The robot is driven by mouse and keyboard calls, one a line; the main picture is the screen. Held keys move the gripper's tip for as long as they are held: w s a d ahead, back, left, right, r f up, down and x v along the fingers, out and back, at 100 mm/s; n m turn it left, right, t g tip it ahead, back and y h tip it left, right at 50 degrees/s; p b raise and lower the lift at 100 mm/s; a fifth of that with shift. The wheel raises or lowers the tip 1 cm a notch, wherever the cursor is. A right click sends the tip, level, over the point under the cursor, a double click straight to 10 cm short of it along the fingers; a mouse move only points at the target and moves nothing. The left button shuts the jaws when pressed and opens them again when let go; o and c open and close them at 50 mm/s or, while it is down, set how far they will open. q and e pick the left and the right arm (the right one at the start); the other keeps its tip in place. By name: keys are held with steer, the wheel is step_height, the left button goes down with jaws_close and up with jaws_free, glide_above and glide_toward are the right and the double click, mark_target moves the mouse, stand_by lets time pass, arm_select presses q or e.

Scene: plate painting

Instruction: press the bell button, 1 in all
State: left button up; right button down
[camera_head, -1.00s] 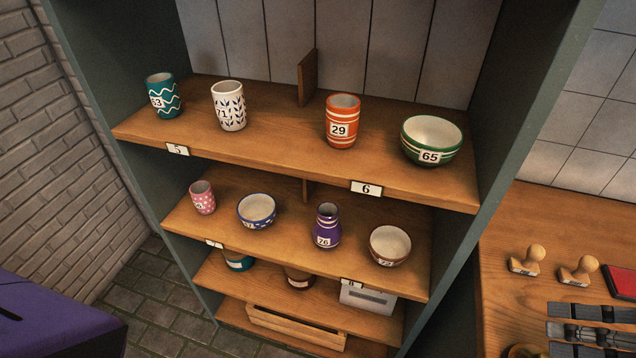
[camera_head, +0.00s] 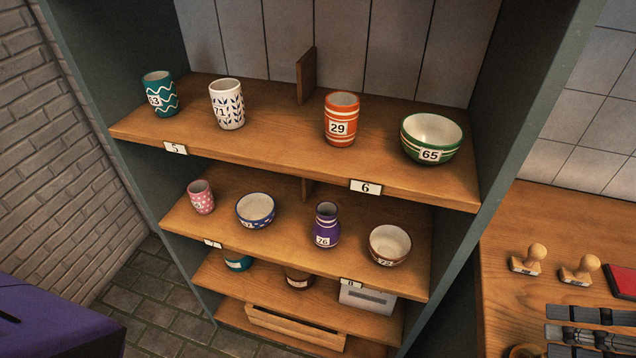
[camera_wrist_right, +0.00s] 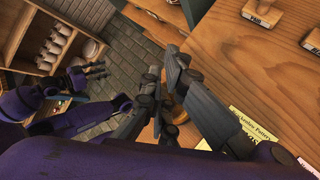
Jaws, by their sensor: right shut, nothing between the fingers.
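A brass-coloured round thing (camera_head: 524,351), likely the bell, is cut off by the bottom edge of the head view, on the wooden counter. Its button cannot be made out. My right gripper (camera_head: 552,324) is over the counter at the lower right, just right of and above the round thing in the picture. In the right wrist view its dark fingers (camera_wrist_right: 163,75) are shut and empty, and an orange-brown round thing (camera_wrist_right: 174,108) shows partly behind them. What looks like my left gripper (camera_wrist_right: 92,70) is small in that view; its jaws cannot be read.
Two wooden stamps (camera_head: 527,260) and a red pad (camera_head: 620,282) are on the counter (camera_head: 510,220). Yellow paper labels (camera_wrist_right: 250,125) lie near the gripper in the wrist view. A shelf unit (camera_head: 420,184) with numbered pots and bowls stands to the left.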

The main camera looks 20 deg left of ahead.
arm_select(q)
steer(key=shift+s+f, duration=0.15)
steer(key=shift+f, duration=0.15)
arm_select(e)
steer(key=shift+f, duration=0.45)
arm_select(q)
steer(key=shift+r, duration=0.1)
steer(key=shift+w+r, duration=0.6)
steer(key=shift+r, duration=0.05)
arm_select(e)
steer(key=shift+r, duration=0.9)
arm_select(q)
steer(key=shift+p, duration=0.3)
steer(key=shift+t, duration=0.6)
steer(key=w+r+p, duration=0.1)
steer(key=r, duration=0.1)
steer(key=w+r+p, duration=0.1)
steer(key=w+r, duration=0.1)
steer(key=shift+w+r, duration=0.15)
arm_select(e)
step_height(320, 180, up, 5)
steer(key=shift+f, duration=0.1)
arm_select(q)
steer(key=shift+s+f, duration=0.2)
steer(key=shift+f, duration=0.05)
